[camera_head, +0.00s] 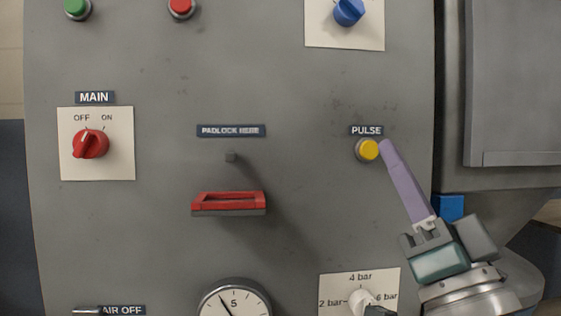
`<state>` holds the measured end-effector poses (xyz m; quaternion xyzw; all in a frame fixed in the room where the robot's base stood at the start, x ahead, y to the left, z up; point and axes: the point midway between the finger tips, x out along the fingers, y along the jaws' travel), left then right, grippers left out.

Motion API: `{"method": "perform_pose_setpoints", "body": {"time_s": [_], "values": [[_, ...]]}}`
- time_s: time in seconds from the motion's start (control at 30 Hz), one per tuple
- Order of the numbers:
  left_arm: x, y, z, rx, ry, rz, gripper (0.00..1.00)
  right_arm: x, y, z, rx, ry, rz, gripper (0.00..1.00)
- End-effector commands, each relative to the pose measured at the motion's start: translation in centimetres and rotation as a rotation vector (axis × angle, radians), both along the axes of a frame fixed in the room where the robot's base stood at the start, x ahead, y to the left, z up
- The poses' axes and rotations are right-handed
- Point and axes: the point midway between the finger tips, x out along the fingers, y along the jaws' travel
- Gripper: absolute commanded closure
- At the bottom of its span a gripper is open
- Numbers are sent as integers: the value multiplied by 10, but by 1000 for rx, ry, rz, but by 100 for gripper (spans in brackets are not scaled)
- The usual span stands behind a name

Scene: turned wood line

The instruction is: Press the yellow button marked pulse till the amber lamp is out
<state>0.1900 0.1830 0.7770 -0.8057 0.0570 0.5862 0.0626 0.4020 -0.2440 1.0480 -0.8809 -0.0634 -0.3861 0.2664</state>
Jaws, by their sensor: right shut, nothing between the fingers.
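The yellow button (368,149) sits under a dark label reading PULSE (366,130), at the right of the grey panel. My right gripper (387,148) has long purple fingers, which are shut with nothing between them. Its tips are just right of the button, close to its edge in the picture. I cannot tell whether they touch it. The button's face shows. No amber lamp is in view. My left gripper is not in view.
The grey panel (150,235) holds a red MAIN switch (90,144), a red handle (229,203) below PADLOCK HERE, a blue knob (349,12), a green button (77,7), a red button (181,6), a gauge (234,303) and a pressure knob (361,299).

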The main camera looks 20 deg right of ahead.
Motion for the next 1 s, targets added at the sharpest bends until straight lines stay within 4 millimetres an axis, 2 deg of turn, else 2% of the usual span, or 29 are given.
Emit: {"method": "perform_pose_setpoints", "body": {"time_s": [0.1,0.3,1.0], "values": [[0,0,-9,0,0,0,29,13,-3,-2,-2,-2,1,100],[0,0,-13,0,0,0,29,24,-6,-1,0,-1,0,100],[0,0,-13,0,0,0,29,26,-6,0,0,0,0,100]]}}
